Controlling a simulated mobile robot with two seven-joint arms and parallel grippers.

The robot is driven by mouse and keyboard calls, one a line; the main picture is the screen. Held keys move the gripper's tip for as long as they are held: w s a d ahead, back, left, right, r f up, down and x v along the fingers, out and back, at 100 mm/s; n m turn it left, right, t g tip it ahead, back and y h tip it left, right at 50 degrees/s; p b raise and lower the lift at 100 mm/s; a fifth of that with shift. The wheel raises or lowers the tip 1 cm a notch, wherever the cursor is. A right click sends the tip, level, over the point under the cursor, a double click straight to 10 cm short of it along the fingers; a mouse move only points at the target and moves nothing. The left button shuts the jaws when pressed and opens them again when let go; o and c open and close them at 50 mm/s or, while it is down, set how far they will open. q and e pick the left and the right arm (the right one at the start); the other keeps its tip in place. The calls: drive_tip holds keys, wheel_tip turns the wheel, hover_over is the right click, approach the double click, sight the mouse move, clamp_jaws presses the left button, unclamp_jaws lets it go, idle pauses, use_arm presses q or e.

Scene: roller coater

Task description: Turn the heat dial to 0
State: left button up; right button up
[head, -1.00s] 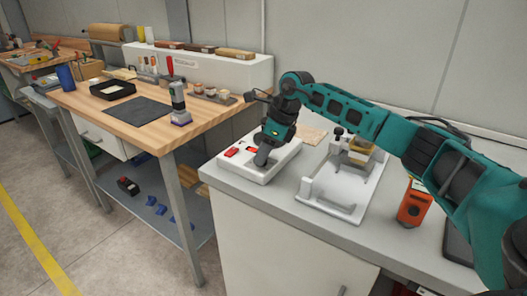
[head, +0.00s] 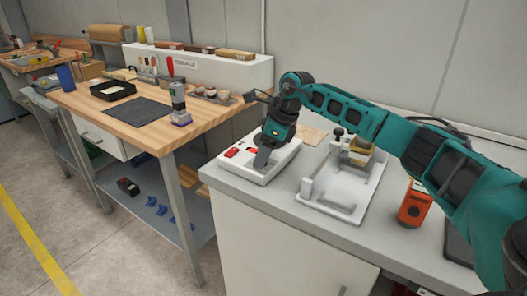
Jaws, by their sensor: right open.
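A white control box (head: 262,175) with red switches (head: 232,153) on its top sits at the left end of the grey-white counter. My right gripper (head: 262,160) points down onto the top of this box, right of the red switch. Its fingers and wrist cover part of the panel. The heat dial cannot be made out; it may be hidden behind the gripper. The gripper is open, and whether it touches anything on the panel cannot be told. My left gripper is not in view.
A white roller coater frame (head: 340,190) stands right of the box on the counter (head: 300,215). An orange device (head: 414,204) stands farther right, below my arm. A wooden workbench (head: 150,115) with tools is at left. A wall rises behind the counter.

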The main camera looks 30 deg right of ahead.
drive_tip(key=shift+r, duration=0.1)
drive_tip(key=v, duration=1.2)
drive_tip(key=shift+r, duration=0.35)
drive_tip(key=shift+s, duration=0.1)
